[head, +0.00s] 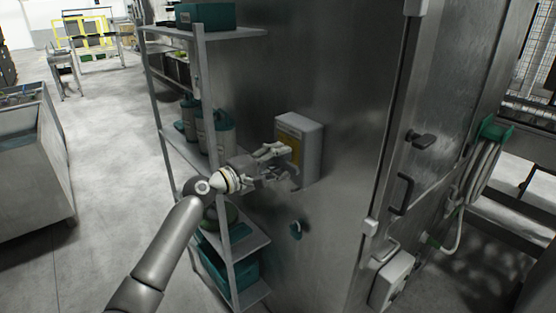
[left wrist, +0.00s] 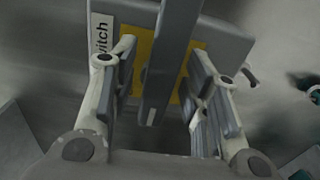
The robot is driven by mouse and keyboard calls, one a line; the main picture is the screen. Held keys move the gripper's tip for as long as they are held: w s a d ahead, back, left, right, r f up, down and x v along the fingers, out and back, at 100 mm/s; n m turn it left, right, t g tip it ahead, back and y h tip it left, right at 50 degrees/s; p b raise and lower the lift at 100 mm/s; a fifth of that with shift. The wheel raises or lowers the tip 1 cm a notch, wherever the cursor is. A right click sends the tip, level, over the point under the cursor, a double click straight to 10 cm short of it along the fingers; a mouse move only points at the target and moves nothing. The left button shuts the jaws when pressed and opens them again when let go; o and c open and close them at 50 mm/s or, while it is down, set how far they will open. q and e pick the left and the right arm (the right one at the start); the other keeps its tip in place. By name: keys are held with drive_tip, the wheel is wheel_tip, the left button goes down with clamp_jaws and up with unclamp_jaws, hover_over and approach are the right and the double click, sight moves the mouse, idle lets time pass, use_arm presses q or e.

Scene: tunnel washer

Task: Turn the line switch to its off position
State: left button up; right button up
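The line switch is a pale grey box (head: 313,140) with a yellow plate on the side of the steel cabinet. In the left wrist view its yellow plate (left wrist: 141,50) and a white label (left wrist: 102,38) ending in "witch" show. A long grey bar, seemingly the switch handle (left wrist: 172,55), runs up the middle of that view. My left gripper (head: 285,166) is at the front of the box in the head view. In the left wrist view the gripper (left wrist: 166,75) is open, one finger on each side of the handle, with visible gaps. My right gripper is not in view.
A shelf rack (head: 172,88) with teal jugs (head: 222,132) and bins stands left of the cabinet, close to my left arm. A cabinet door handle (head: 401,194) and a coiled hose (head: 482,172) are at right. Open floor (head: 110,150) lies at left.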

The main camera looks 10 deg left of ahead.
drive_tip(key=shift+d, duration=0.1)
use_arm(q)
drive_tip(key=v, duration=1.2)
